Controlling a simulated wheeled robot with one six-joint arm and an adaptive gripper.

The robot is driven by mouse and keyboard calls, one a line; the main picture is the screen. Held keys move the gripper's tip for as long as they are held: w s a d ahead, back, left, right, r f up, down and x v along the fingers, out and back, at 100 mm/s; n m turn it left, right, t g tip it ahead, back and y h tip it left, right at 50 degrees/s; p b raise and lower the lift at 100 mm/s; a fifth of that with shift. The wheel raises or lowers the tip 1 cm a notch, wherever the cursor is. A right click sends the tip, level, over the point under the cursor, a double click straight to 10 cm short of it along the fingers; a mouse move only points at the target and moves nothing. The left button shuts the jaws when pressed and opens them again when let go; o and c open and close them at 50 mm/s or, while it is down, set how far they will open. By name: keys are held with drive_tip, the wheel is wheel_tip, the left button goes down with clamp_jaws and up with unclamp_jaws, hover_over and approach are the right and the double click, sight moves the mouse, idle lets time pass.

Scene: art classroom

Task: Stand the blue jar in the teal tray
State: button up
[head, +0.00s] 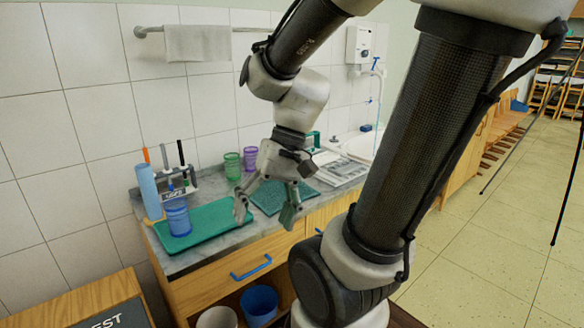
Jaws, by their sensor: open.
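The blue jar (177,218) is translucent and ribbed. It stands upright at the left end of the teal tray (210,228), and its base appears to be inside the rim. The tray lies flat on the grey counter near its front edge. My gripper (266,214) is open and points down, with its fingers spread. It is to the right of the jar and apart from it, over the tray's right end and the dark teal mat. Nothing shows between its fingers.
A tall light-blue cylinder (149,191) and a tool holder (176,180) stand close behind the jar. Green (232,167) and purple (250,158) cups stand at the wall. A dark teal mat (267,203) lies right of the tray. The tray's middle is clear.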

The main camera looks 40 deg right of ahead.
drive_tip(key=w+d+r+n+t+h, duration=0.1)
drive_tip(key=d+r+n+t+h, duration=0.2)
drive_tip(key=d+r, duration=0.4)
drive_tip(key=shift+d+n+t+h, duration=0.3)
drive_tip(key=shift+t+h, duration=0.4)
drive_tip(key=shift+h, duration=0.1)
